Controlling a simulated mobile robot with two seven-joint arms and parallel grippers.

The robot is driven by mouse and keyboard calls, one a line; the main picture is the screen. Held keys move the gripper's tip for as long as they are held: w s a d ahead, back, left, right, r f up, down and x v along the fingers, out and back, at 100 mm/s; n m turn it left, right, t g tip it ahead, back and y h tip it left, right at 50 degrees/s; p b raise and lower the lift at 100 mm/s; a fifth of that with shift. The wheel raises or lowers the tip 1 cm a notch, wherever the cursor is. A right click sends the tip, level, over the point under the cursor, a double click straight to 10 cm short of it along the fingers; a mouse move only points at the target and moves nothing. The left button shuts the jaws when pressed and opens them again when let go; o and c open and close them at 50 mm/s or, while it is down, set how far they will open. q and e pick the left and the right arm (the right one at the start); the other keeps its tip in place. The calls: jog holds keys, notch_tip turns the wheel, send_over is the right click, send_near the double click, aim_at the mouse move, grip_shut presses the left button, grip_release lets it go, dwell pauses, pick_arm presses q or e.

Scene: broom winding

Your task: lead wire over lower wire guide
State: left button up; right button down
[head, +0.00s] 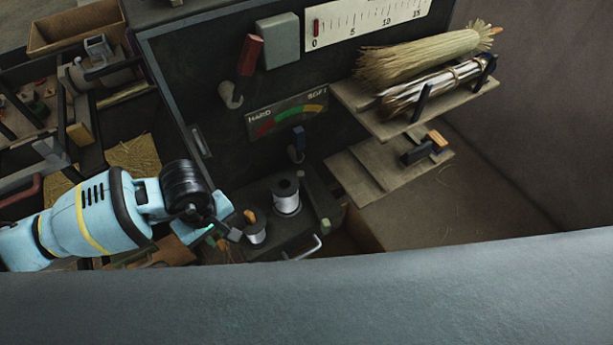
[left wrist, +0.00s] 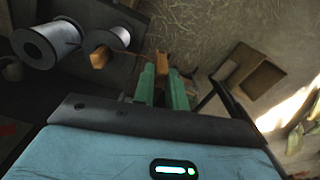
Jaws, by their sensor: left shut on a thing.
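My left gripper (head: 216,238) is low at the left of the dark machine, beside the small wire spool (head: 255,233). In the left wrist view its two green fingers (left wrist: 161,88) are close together on a small orange-brown piece (left wrist: 161,63), which shows at their tips. A larger spool of pale wire (head: 286,197) stands upright behind; both spools also show at upper left in the left wrist view, the larger one (left wrist: 46,42) nearest. My right gripper is out of view.
A metal handle (head: 304,249) sticks out at the machine's front. A wooden shelf (head: 384,126) with broom bundles (head: 424,60) juts out at right. Cluttered trays lie at left. A grey surface (head: 400,295) fills the foreground.

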pick_arm(q)
jog(key=w+d+r+m, duration=0.1)
jog(key=w+d+m, duration=0.2)
jog(key=d+m, duration=0.5)
jog(key=w+d+r+m, duration=0.2)
jog(key=d+m, duration=0.6)
jog(key=d, duration=0.2)
jog(key=w+d+r+m, duration=0.1)
jog(key=w+d+m, duration=0.2)
jog(key=d+m, duration=0.5)
jog(key=shift+w+d+r, duration=0.3)
jog(key=shift+w+d, duration=0.05)
jog(key=shift+d, duration=0.6)
jog(key=shift+r, duration=0.1)
